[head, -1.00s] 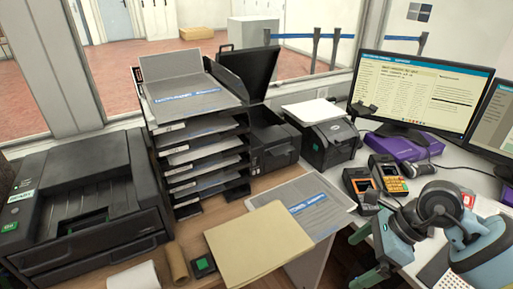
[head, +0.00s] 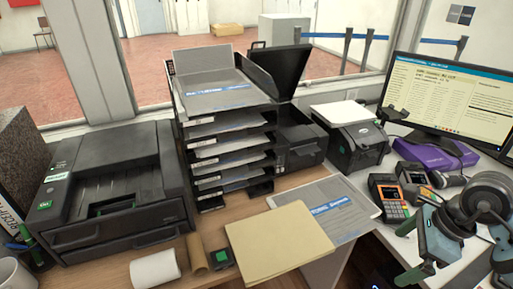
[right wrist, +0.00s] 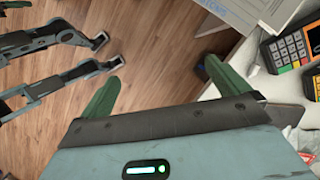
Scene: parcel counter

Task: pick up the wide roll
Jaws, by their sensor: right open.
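A white roll (head: 155,269) lies on its side on the wooden counter at the bottom left of the head view. A narrower brown roll (head: 197,252) lies close to its right. My right gripper (head: 413,248) is at the right of the head view, over the counter's right part and well away from both rolls. In the right wrist view its two green fingers (right wrist: 162,72) are apart with nothing between them, above wooden floor. Neither roll shows in that view. My left gripper does not show in the head view.
A black printer (head: 110,195) stands behind the white roll, and a white mug (head: 14,274) is to its left. A tan envelope (head: 279,238) and a paper tray stack (head: 228,150) are to the right. Card terminals (head: 388,198) stand near my right arm.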

